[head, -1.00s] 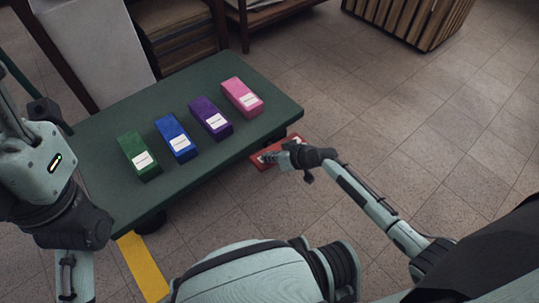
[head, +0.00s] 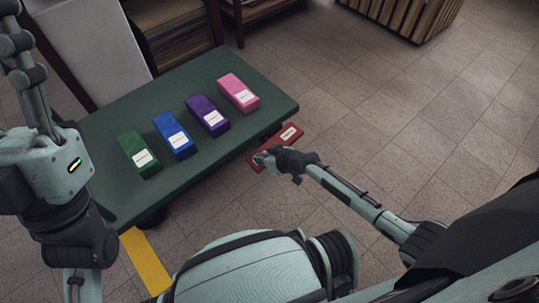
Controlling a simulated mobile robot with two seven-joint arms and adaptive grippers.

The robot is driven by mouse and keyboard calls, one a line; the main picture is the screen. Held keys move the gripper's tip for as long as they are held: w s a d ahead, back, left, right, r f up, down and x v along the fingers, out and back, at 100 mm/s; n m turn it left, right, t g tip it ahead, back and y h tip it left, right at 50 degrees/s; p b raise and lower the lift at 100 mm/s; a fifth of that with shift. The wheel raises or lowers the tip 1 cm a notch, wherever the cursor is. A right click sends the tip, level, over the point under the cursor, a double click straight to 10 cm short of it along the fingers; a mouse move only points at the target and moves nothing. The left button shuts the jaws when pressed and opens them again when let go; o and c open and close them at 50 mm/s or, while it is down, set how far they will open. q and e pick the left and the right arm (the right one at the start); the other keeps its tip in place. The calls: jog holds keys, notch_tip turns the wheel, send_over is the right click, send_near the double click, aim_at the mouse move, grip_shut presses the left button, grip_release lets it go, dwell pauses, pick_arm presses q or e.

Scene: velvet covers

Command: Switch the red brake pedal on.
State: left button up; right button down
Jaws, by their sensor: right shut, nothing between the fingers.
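The red brake pedal (head: 290,134) is a flat red bar with a white label, low beside the right edge of the green cart, near the floor. My right gripper (head: 262,157) is shut and empty. Its tips are over the near left end of the pedal and hide that part. I cannot tell whether they touch it, or whether the pedal is pressed. My left arm stands raised at the left edge, and its gripper is out of view.
The green cart top (head: 215,150) carries a green block (head: 134,148), a blue block (head: 172,130), a purple block (head: 205,112) and a pink block (head: 236,87). A yellow floor stripe (head: 146,262) lies at the near side. The tiled floor to the right is clear.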

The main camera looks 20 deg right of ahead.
notch_tip(320, 180, up, 3)
jog(key=shift+a+f+p, duration=0.15)
jog(key=shift+f+p, duration=0.05)
jog(key=shift+p, duration=0.7)
pick_arm(q)
jog(key=w+d+f+g+y+p, duration=0.1)
jog(key=w+f+g+p, duration=0.1)
jog(key=w+f+g, duration=0.2)
jog(key=w+d+f+g+y+p, duration=0.1)
jog(key=w+f+g+y+p, duration=0.1)
jog(key=w+f+g, duration=0.2)
notch_tip(320, 180, down, 6)
jog(key=g, duration=0.3)
jog(key=shift+w+d+r+m+g, duration=0.25)
jog(key=shift+d+m+g, duration=0.05)
jog(key=shift+m+g, duration=0.1)
pick_arm(e)
jog(key=s+a+v, duration=0.1)
jog(key=v, duration=0.8)
jog(key=shift+s+a+r, duration=0.25)
